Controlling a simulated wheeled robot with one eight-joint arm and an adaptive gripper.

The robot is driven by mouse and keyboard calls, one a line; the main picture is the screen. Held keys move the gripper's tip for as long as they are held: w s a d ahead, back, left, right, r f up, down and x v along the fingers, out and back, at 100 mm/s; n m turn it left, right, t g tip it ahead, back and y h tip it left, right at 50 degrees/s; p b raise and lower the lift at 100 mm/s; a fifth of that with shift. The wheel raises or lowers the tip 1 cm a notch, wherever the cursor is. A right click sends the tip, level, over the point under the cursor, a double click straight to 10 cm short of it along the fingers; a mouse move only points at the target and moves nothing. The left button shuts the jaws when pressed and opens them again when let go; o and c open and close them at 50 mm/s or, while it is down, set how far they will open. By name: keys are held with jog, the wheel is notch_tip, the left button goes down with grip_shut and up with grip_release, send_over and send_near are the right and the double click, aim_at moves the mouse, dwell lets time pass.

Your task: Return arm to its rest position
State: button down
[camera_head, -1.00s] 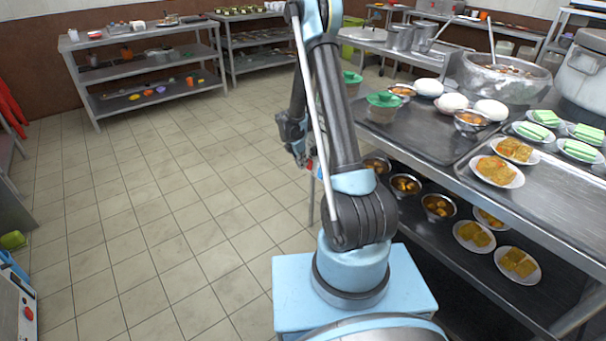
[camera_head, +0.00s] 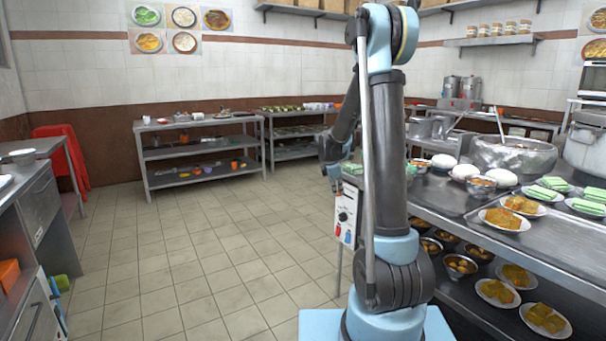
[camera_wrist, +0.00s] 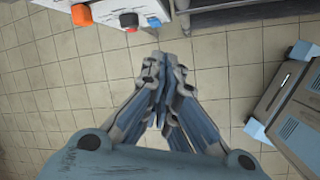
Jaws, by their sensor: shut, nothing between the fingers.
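My arm rises from its light-blue base in the head view and folds at a high elbow. Its forearm hangs down on the left side of the upper arm. My gripper (camera_head: 334,178) hangs at the end, over the open floor just left of the steel counter (camera_head: 445,205). In the wrist view my gripper (camera_wrist: 162,62) points at the tiled floor. Its fingers are together and hold nothing.
The counter on the right carries a large stockpot (camera_head: 512,158), bowls and plates of food. Steel shelves (camera_head: 200,155) stand at the back, a cabinet (camera_head: 40,205) at left. The middle floor is clear.

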jog(key=s+d+r+m, duration=0.1)
jog(key=s+d+r, duration=0.1)
jog(key=s+r, duration=0.15)
jog(key=w+f+m+g, duration=0.1)
jog(key=w+f+g, duration=0.1)
jog(key=w+f, duration=0.65)
jog(key=s+d+r+m+y, duration=0.1)
jog(key=s+r+m, duration=0.3)
jog(key=s, duration=0.6)
jog(key=s+d+r+m, duration=0.1)
jog(key=s+r+m, duration=0.1)
jog(key=s+r, duration=0.65)
jog(key=s+f+m, duration=0.3)
jog(key=s, duration=0.5)
jog(key=s+f+m+y, duration=0.1)
jog(key=s+f+m, duration=0.2)
jog(key=s, duration=0.5)
jog(key=s+f+m, duration=0.3)
jog(key=s+m, duration=0.2)
jog(key=s, duration=0.4)
jog(key=shift+d+f+t+y, duration=0.25)
jog(key=shift+f+t+y, duration=0.05)
jog(key=shift+y, duration=0.1)
